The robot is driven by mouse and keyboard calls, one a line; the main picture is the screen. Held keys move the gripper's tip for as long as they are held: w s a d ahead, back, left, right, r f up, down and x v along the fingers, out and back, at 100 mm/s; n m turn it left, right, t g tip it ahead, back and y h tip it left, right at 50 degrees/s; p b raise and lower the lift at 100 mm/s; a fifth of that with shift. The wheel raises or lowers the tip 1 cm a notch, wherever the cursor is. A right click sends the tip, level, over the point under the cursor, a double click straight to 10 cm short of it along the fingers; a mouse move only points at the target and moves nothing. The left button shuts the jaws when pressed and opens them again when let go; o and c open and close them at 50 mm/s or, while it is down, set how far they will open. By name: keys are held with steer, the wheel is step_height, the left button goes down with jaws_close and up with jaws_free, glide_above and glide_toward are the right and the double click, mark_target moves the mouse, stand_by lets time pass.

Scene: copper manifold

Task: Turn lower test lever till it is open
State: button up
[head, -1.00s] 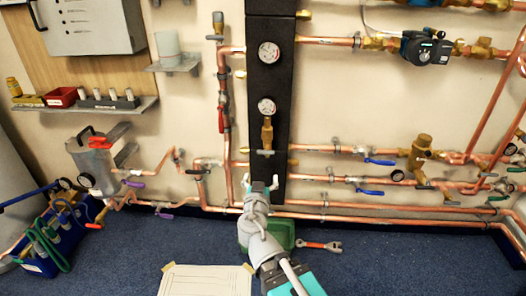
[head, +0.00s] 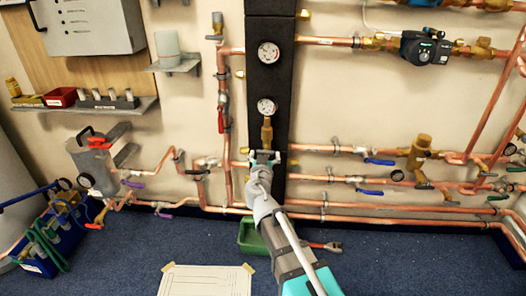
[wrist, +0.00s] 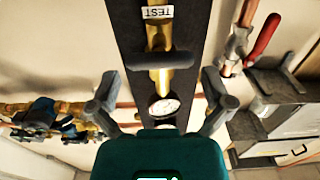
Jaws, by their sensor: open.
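The lower test lever (wrist: 158,60) is a dark bar lying crosswise over a brass valve (wrist: 160,80), below a white TEST label in the wrist view. The brass valve (head: 267,132) hangs under the lower gauge on the black panel in the head view; there my gripper mostly covers the lever. My gripper (wrist: 159,76) is open, one finger to each side of the lever in the wrist view, with gaps at both of its ends. I cannot tell how deep the fingers reach. My gripper (head: 264,157) is at the valve's lower end in the head view.
Two gauges (head: 266,106) sit above the valve on the black panel (head: 268,80). Copper pipes with blue levers (head: 379,162) run right; a red lever (head: 221,118) is at left. A green bin (head: 250,238) and a wrench (head: 325,246) lie on the floor below.

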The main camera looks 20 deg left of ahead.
steer(key=shift+x, duration=0.95)
